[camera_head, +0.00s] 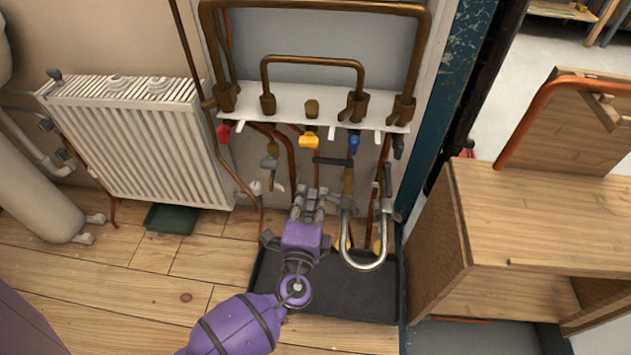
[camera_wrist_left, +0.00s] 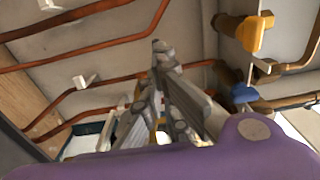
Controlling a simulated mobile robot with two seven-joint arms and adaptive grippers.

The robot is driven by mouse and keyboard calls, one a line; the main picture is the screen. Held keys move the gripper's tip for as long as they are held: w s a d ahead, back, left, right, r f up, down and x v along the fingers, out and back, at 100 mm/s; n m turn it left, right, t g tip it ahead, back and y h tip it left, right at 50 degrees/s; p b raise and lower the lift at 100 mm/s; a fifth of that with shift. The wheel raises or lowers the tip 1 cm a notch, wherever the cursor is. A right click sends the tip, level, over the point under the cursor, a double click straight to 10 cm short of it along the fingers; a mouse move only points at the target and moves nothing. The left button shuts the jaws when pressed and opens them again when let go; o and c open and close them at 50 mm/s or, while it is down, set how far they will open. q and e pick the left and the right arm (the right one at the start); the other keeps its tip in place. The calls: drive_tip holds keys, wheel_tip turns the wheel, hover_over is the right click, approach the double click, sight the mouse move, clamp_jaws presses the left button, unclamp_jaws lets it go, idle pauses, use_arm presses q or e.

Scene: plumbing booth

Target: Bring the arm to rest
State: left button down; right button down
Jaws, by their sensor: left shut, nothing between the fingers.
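My left gripper (camera_head: 309,203) is in front of the lower pipes of the plumbing wall, above the black tray (camera_head: 330,288). Its purple arm comes in from the lower left. In the left wrist view the fingers (camera_wrist_left: 158,50) meet at their tips, shut with nothing between them. Copper pipes (camera_wrist_left: 95,48) and a yellow valve handle (camera_wrist_left: 251,33) show beyond them. My right gripper is not in view.
A white panel (camera_head: 260,103) carries red, yellow and blue valves. A curved silver pipe (camera_head: 364,264) hangs just right of the gripper. A white radiator (camera_head: 140,135) stands left, a wooden cabinet (camera_head: 540,215) right. The wooden floor (camera_head: 130,290) at lower left is clear.

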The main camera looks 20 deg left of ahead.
use_arm(q)
drive_tip(key=shift+v, duration=2.3)
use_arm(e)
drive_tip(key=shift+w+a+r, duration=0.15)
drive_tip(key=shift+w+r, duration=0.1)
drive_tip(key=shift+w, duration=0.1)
